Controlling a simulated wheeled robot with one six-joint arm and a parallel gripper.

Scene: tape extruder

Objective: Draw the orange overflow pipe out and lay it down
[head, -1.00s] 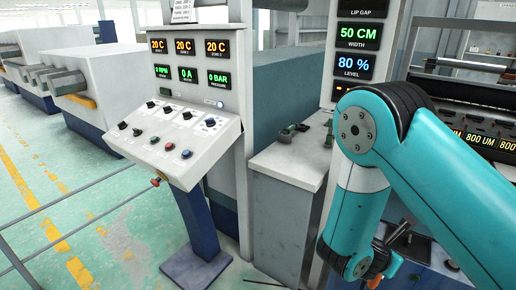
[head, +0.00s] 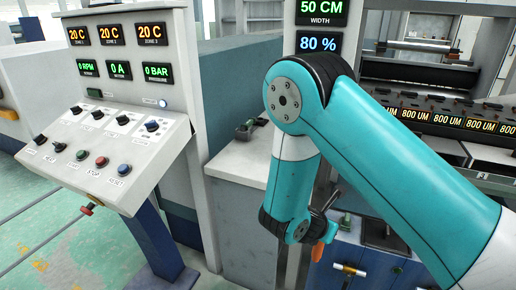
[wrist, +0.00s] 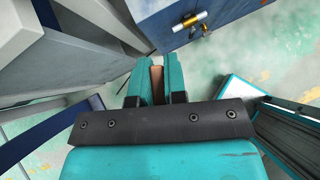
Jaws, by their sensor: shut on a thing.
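My gripper (wrist: 156,85) is shut on a narrow orange-brown piece (wrist: 156,74), seen between its teal fingers in the wrist view. In the head view an orange end (head: 318,252) shows just beyond my wrist, and it looks like part of the same held orange pipe. Most of its length is hidden by my gripper and arm, so I cannot tell how long it is or how it is tilted. It appears held in the air in front of the blue cabinet (head: 375,245).
The control console (head: 105,150) stands left. Green floor (wrist: 285,65) is open.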

